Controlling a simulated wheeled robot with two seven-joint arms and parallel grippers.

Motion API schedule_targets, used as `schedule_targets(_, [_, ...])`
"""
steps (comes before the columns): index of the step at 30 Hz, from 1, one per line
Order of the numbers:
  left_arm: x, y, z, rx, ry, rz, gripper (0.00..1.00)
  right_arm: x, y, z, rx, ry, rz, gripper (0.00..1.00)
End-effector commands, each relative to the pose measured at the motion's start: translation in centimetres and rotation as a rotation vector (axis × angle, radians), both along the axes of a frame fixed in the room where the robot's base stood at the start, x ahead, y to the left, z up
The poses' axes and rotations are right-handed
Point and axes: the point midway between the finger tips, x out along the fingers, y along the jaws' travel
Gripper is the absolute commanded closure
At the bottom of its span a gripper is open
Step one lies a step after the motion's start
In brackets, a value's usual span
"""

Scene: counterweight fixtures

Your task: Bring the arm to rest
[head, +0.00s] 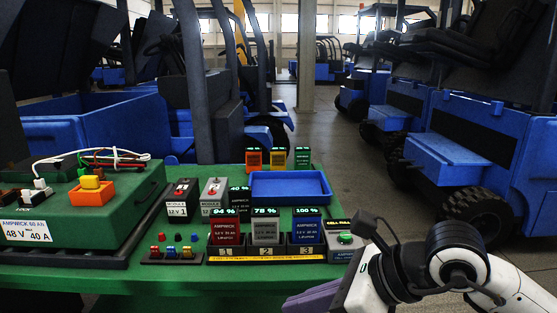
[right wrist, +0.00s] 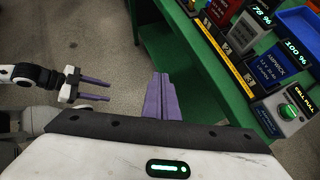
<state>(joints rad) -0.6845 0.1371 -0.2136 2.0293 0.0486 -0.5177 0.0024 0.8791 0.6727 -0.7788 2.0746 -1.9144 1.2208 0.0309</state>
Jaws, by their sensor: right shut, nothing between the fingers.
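My right gripper (head: 300,303) is low at the front edge of the green table (head: 230,283) in the head view, only partly in the picture. In the right wrist view its purple fingers (right wrist: 161,80) are together with nothing between them, over the floor beside the table. My left gripper (right wrist: 108,91) shows at the left of the right wrist view, its two purple fingers apart and empty. It is not in the head view. My right arm (head: 460,265) comes in from the right, clear of the table things.
Blue vehicles (head: 480,140) stand behind. Floor (right wrist: 105,35) beside the table is clear.

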Motion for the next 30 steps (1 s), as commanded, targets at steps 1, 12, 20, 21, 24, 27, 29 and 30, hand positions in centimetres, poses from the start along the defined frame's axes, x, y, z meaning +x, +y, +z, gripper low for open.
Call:
schedule_targets(1, [-0.1,0.0,0.3,0.001,0.002,0.001,0.57,-1.7,2.0,-0.1,0.102,0.077,0.030,1.00])
schedule_targets(12, [-1.3,0.2,1.2,0.007,0.031,0.004,0.57,-4.6,6.4,8.1,1.305,0.895,-0.189,1.00])
schedule_targets(20, [-1.5,0.3,2.0,0.009,0.036,0.008,0.57,1.0,-4.4,-3.5,1.985,1.423,-0.957,1.00])
schedule_targets(21, [-1.5,0.3,2.1,0.009,0.035,0.008,0.57,0.7,-5.8,-6.2,2.045,1.479,-1.085,1.00])
schedule_targets(24, [-1.2,0.4,2.5,0.009,0.030,0.010,0.57,-1.4,-8.6,-13.1,2.152,1.600,-1.403,1.00])
schedule_targets(27, [-0.8,0.4,3.0,0.008,0.021,0.010,0.57,-5.1,-10.5,-19.4,-2.031,-1.559,1.582,1.00])
schedule_targets(29, [-0.6,0.4,3.3,0.009,0.016,0.011,0.57,-7.7,-11.2,-22.5,-1.883,-1.477,1.608,1.00])
schedule_targets(30, [-0.5,0.4,3.4,0.009,0.014,0.012,0.57,-9.4,-11.5,-24.2,-1.798,-1.430,1.617,1.00])
